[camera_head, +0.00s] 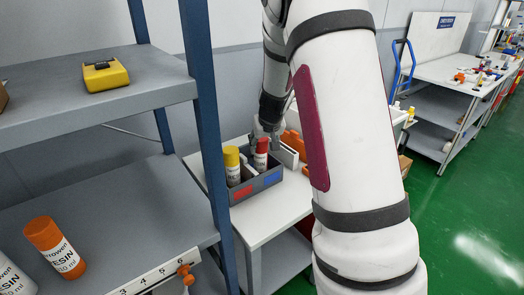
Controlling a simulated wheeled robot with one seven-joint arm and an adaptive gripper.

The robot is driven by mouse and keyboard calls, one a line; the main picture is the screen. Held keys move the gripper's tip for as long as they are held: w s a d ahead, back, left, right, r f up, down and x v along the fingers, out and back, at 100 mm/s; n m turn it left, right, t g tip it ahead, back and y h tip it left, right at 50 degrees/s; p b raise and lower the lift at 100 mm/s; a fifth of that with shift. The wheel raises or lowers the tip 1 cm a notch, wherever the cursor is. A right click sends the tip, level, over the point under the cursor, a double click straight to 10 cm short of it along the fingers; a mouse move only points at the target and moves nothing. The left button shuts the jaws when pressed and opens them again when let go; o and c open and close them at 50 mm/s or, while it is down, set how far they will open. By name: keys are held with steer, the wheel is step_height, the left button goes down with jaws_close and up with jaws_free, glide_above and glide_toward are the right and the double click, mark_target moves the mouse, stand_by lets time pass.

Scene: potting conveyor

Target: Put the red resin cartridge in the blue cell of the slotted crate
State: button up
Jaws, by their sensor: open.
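The slotted crate (258,186) is dark grey and stands on a white table. Its front has a red label (242,193) on the left and a blue label (272,180) on the right. The red-capped resin cartridge (261,154) stands upright in the crate, on the side behind the blue label; its lower part is hidden by the crate wall. A yellow-capped cartridge (232,166) stands upright to its left, behind the red label. My gripper (263,139) is open at the top of the red cartridge, with its fingers about the cap. Whether they touch it cannot be told.
A grey shelf at left with a blue post (209,130) holds a yellow device (105,75), an orange-capped resin cartridge (56,247) and a white one (13,276). My arm hides much of the table's right side.

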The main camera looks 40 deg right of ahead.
steer(key=shift+v, duration=2.25)
